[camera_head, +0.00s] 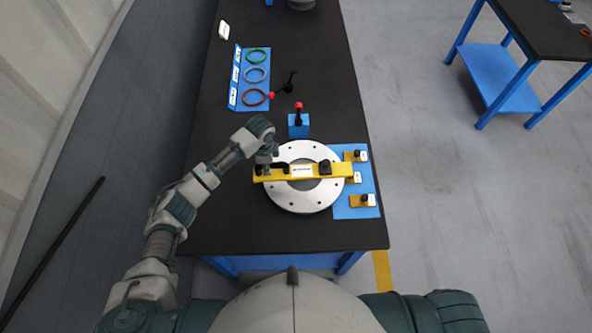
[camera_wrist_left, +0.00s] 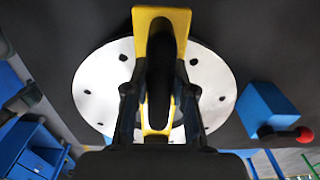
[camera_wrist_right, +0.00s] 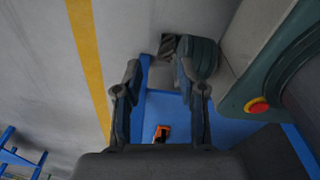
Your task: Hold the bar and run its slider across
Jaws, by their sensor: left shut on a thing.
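A yellow bar (camera_head: 310,172) lies across a round silver flange (camera_head: 304,203) on the dark table.
A blue plate (camera_head: 352,210) with yellow clamp-like pieces lies right of the flange. A blue block (camera_head: 298,130) with a red-knobbed lever stands behind it. A blue board (camera_head: 236,92) with green, grey and brown rings lies farther back. Another table (camera_head: 540,40) stands at far right.

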